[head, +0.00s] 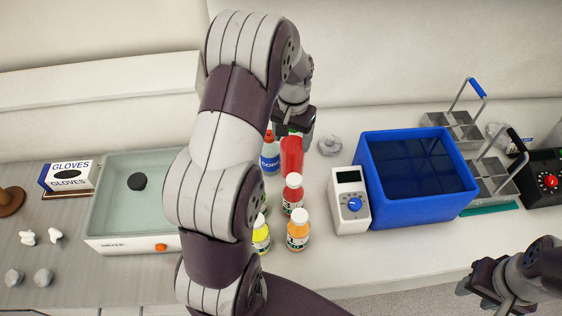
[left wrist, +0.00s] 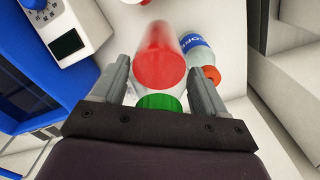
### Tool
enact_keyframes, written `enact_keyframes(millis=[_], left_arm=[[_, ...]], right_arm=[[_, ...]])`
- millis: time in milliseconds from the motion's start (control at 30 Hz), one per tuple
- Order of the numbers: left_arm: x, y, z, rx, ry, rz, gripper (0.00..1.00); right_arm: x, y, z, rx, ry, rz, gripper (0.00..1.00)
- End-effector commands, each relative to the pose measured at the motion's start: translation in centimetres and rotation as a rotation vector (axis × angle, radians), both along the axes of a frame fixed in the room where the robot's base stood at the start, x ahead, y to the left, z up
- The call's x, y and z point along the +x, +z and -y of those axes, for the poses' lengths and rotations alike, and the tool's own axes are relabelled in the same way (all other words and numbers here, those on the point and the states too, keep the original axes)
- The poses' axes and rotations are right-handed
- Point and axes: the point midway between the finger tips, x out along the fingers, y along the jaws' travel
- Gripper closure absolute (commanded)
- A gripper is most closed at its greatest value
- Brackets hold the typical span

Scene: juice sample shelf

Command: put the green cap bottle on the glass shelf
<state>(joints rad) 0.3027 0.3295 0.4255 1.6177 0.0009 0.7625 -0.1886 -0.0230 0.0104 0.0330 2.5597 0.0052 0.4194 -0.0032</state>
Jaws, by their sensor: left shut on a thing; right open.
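My left gripper (head: 292,132) is above the counter near the bottles, mostly hidden behind my arm in the head view. In the left wrist view its fingers (left wrist: 158,95) are shut on the green cap bottle, whose green cap (left wrist: 158,103) shows between them. A plain red cylindrical shape (left wrist: 160,55) lies just beyond the cap and also shows below the gripper in the head view (head: 291,157); I cannot tell whether it is the held bottle's body. My right gripper (head: 483,283) is open and empty at lower right. I cannot make out a glass shelf.
A blue-labelled bottle (head: 269,158), a red bottle (head: 293,195), an orange bottle (head: 298,230) and a yellow bottle (head: 261,238) stand close by. A white meter (head: 348,215) and blue bath (head: 400,208) are right. A dryer tray (head: 115,215) and glove box (head: 70,176) are left.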

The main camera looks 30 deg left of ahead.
Motion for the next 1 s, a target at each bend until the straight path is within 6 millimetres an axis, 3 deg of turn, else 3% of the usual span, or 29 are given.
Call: enact_keyframes(millis=[100, 267, 533, 900, 933, 1000], left_arm=[[-2.0, -0.7, -0.6, 0.0, 0.002, 0.0, 1.0], [-3.3, -1.8, -0.9, 0.0, 0.001, 0.001, 1.0], [-3.4, -5.7, -0.9, 0.0, 0.0, 0.0, 1.0], [-3.3, -6.4, -0.9, 0.0, -0.001, 0.002, 1.0], [-3.3, -6.3, -0.9, 0.0, -0.001, 0.0, 0.18], [-3.3, -6.3, -0.9, 0.0, -0.001, 0.0, 0.02]], right_arm=[[0.0, 1.1, 0.0, 0.0, 0.0, -0.001, 0.57], [0.0, 1.4, 0.0, 0.0, 0.0, -0.001, 0.57], [0.0, 3.0, 0.0, 0.0, 0.0, -0.001, 0.57], [0.0, 2.5, 0.0, 0.0, 0.0, -0.001, 0.57], [0.0, 2.6, 0.0, 0.0, 0.0, -0.001, 0.57], [0.0, 2.6, 0.0, 0.0, 0.0, -0.001, 0.57]])
